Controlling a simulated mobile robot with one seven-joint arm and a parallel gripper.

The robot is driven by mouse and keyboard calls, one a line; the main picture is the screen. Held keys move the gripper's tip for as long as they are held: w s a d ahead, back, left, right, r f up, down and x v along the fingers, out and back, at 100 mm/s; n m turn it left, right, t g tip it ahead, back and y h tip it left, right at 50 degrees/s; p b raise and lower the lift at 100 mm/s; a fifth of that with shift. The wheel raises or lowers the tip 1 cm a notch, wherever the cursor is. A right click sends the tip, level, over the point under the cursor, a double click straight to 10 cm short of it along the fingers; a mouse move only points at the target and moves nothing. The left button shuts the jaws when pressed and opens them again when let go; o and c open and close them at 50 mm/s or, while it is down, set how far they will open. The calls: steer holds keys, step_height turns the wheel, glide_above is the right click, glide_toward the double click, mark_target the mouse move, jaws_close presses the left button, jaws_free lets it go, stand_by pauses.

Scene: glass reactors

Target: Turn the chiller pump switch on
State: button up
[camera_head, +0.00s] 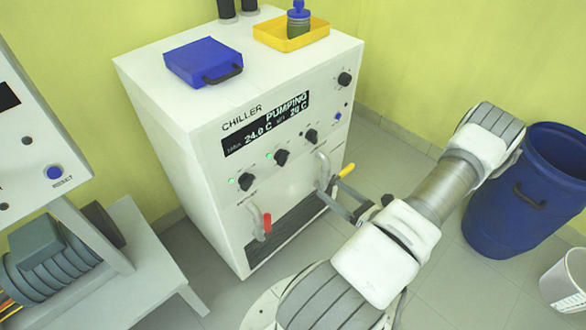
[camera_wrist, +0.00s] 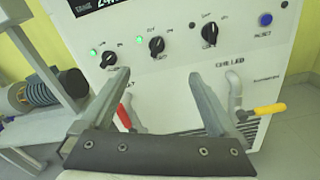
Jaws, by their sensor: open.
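The white chiller (camera_head: 215,220) stands in the middle of the head view; its display (camera_head: 266,123) reads "PUMPING", "24.0 C" and "20 C". Below it is a row of black knobs: left (camera_head: 245,181), middle (camera_head: 281,157) and right (camera_head: 311,136). Green lamps glow beside the left and middle knobs; the lamp by the right knob is dark. The row also shows in the wrist view, with the right knob (camera_wrist: 209,33) near the top. My gripper (camera_wrist: 158,75) is open and empty, facing the panel below the knobs.
A red-handled valve (camera_head: 266,224) and a yellow-handled valve (camera_head: 346,170) stick out under the knobs, the yellow one close to my gripper. A blue button (camera_head: 338,116) and another knob (camera_head: 344,79) sit at upper right. A blue bin (camera_head: 490,215) stands at right.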

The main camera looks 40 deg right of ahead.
steer(key=n+b, duration=0.1)
steer(key=n, duration=0.3)
steer(key=n+b, duration=0.7)
steer(key=n, duration=0.4)
glide_toward(286, 160)
steer(key=w, duration=0.8)
steer(key=shift+w+a, duration=0.35)
steer(key=shift+a, duration=0.05)
steer(key=shift+c, duration=0.2)
steer(key=c, duration=1.3)
steer(key=m+p, duration=0.2)
steer(key=m, duration=0.1)
steer(key=shift+r, duration=0.2)
steer(key=shift+f+m+p, duration=0.15)
steer(key=shift+m+p, duration=0.5)
steer(key=shift+m, duration=0.55)
steer(key=shift+c, duration=0.2)
steer(key=shift+s, duration=0.1)
steer(key=o, duration=1.4)
